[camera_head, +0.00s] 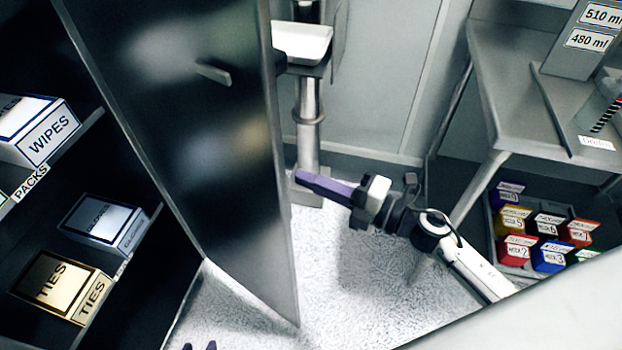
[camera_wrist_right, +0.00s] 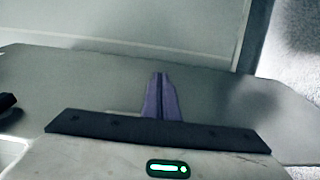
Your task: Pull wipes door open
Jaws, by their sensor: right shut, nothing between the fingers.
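The dark, shiny cabinet door (camera_head: 185,130) stands swung out in the head view, with a small bar handle (camera_head: 213,73) on its face. Shelves behind its left side show a WIPES box (camera_head: 40,130). My right gripper (camera_head: 302,177) is beside the door's free edge, its purple fingers pointing left. I cannot tell whether they touch the edge. In the right wrist view its fingers (camera_wrist_right: 160,80) are together and empty, before a grey surface.
The shelves also hold a GLOVES box (camera_head: 98,220) and a TIES box (camera_head: 52,283). At right stand a grey bench (camera_head: 500,100) and a tray of several coloured, labelled boxes (camera_head: 550,235). Pale speckled floor (camera_head: 355,270) is open between door and bench.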

